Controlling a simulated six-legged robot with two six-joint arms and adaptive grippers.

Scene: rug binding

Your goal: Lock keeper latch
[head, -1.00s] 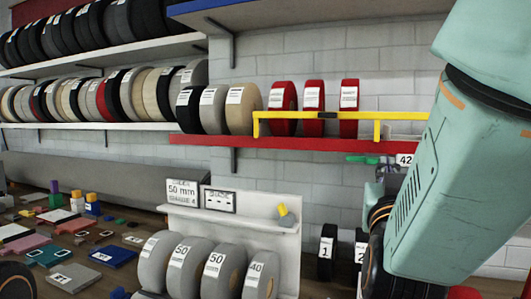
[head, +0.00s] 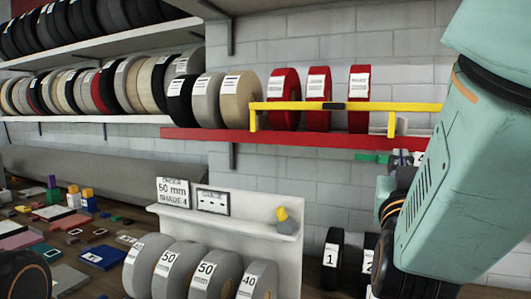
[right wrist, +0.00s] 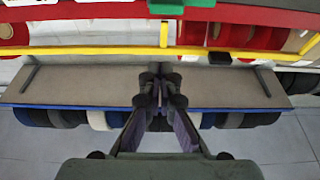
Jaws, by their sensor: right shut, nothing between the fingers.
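A yellow keeper bar (head: 290,106) runs in front of the red rolls on the red shelf (head: 250,138). A dark block (head: 334,106) sits on it; the bar (right wrist: 100,50) and block (right wrist: 219,58) also show in the right wrist view. A green piece (head: 374,157) hangs below the shelf's edge, and a green piece (right wrist: 196,3) shows at the wrist view's top edge. I cannot tell which part is the latch. My right gripper (head: 405,157) is shut and empty near the shelf's right part; its fingertips (right wrist: 161,72) appear just below the bar. My left gripper is out of view.
Red rolls (head: 318,95) stand behind the bar. A white rack (head: 255,222) with grey rolls (head: 205,275) stands below. Numbered black rolls (head: 332,262) are near my right arm. Blocks and flat pieces litter the table at left. The wall below the red shelf is mostly bare.

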